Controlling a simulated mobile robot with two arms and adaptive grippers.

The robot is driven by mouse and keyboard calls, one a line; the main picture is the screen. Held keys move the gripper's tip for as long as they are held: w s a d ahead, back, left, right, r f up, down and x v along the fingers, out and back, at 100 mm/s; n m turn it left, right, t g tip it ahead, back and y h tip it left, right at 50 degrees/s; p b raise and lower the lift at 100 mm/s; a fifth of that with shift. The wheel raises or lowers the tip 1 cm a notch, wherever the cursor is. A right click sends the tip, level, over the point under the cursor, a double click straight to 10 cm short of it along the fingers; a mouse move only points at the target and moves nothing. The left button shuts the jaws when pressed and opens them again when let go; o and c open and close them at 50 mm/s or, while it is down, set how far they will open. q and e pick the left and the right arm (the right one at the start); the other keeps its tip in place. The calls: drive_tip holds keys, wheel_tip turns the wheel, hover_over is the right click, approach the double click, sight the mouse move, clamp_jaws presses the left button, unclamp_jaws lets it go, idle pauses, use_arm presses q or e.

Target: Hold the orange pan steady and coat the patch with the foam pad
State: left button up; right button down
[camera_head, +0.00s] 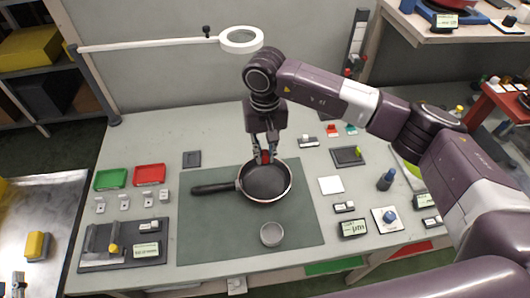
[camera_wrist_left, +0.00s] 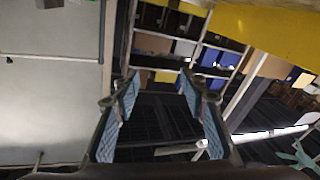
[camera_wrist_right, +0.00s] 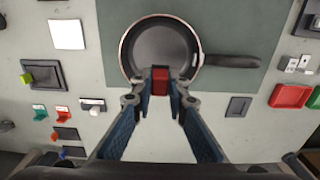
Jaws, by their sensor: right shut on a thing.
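A dark frying pan (camera_head: 266,184) with a thin light rim and black handle lies on the green-grey mat (camera_head: 205,235); its handle points left. It also shows in the right wrist view (camera_wrist_right: 160,48), where the rim looks coppery. My right gripper (camera_head: 265,154) reaches down at the pan's far edge, shut on a small red block (camera_wrist_right: 160,80). I cannot tell whether this block is the foam pad or part of the pan. No patch can be made out on the dark inside. My left gripper (camera_wrist_left: 158,88) is open and empty, away from the table.
A round grey dish (camera_head: 271,234) stands on the mat in front of the pan. Green (camera_head: 110,179) and red (camera_head: 150,174) trays sit at left. A white square (camera_head: 330,185) and small devices lie at right. A ring lamp (camera_head: 241,39) hangs at the back.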

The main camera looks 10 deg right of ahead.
use_arm(q)
drive_tip(key=w+a+r+n+g+y, duration=0.45)
drive_tip(key=a+r+n+y, duration=0.2)
drive_tip(key=a+n, duration=0.35)
drive_tip(key=w+a+r+n+g+y, duration=0.3)
drive_tip(key=w+a+r+n+y, duration=0.4)
drive_tip(key=n, duration=0.6)
drive_tip(key=w+d+m+t+h, duration=0.4)
drive_tip(key=w+d+t+h, duration=0.3)
drive_tip(key=w+d+h, duration=1)
drive_tip(key=w+d+f+m+g+h, duration=0.1)
drive_tip(key=w+d+m+g+h, duration=0.2)
drive_tip(key=d, duration=0.8)
drive_tip(key=w+d+f+m+g+h, duration=0.1)
drive_tip(key=w+d+h, duration=0.3)
drive_tip(key=d, duration=0.8)
drive_tip(key=w+d+f+m+g+h, duration=0.15)
drive_tip(key=w+d, duration=0.25)
drive_tip(key=d, duration=0.7)
drive_tip(key=m+g+y, duration=0.2)
drive_tip(key=g, duration=1)
approach(220, 186)
drive_tip(key=x, duration=0.9)
drive_tip(key=shift+f, duration=0.2)
